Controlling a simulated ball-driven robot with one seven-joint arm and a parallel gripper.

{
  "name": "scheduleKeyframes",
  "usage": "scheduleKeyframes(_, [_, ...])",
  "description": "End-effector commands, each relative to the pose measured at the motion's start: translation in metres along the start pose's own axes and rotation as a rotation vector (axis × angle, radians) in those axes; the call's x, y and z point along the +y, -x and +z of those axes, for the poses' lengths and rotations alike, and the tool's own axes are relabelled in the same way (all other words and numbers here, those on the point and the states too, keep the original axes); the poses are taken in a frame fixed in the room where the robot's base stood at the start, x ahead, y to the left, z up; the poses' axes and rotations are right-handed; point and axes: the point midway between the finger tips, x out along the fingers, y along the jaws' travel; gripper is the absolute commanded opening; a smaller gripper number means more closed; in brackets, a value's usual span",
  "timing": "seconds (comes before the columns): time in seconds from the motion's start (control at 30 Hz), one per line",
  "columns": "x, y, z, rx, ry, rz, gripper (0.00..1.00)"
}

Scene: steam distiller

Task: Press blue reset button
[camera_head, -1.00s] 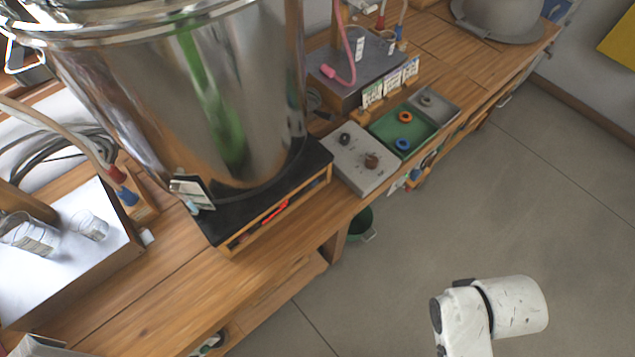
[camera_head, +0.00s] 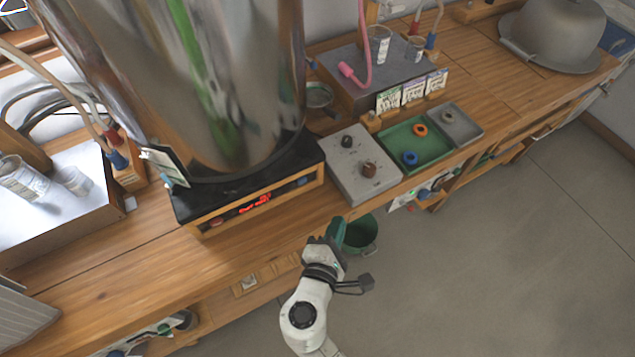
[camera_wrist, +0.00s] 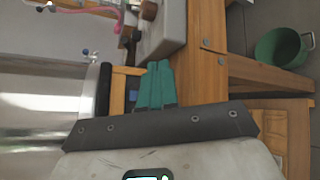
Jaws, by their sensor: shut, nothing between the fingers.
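My gripper (camera_head: 336,228) is in front of the bench edge in the head view, to the right of the heater base. Its teal fingers show together in the wrist view (camera_wrist: 157,66), shut and empty, beside the wooden bench. The black heater base (camera_head: 250,185) under the big steel pot has a wood-framed front panel with a glowing red display (camera_head: 255,203). A small dark blue spot (camera_head: 303,181), possibly the blue button, is at the panel's right end. I cannot read any label on it. The fingers appear apart from the panel.
A grey control box (camera_head: 360,180) with two knobs and a green tray (camera_head: 443,157) with blue and orange rings stand right of the base. A green bucket (camera_head: 362,235) is beyond my gripper, below the bench edge. Open floor lies at right.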

Motion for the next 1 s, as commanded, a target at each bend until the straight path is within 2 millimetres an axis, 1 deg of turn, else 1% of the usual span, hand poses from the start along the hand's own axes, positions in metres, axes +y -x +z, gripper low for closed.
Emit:
scheduleKeyframes(0.03, [0.003, 0.003, -0.009, 0.014, 0.025, 0.022, 0.0])
scheduleKeyframes(0.17, [0.007, 0.007, -0.019, 0.032, 0.061, 0.052, 0.0])
scheduleKeyframes(0.57, [0.008, 0.006, -0.02, 0.031, 0.063, 0.054, 0.0])
scheduleKeyframes(0.77, [0.016, -0.005, -0.03, 0.031, 0.06, 0.055, 0.0])
scheduleKeyframes(1.0, [0.032, -0.026, -0.048, 0.03, 0.059, 0.054, 0.0])
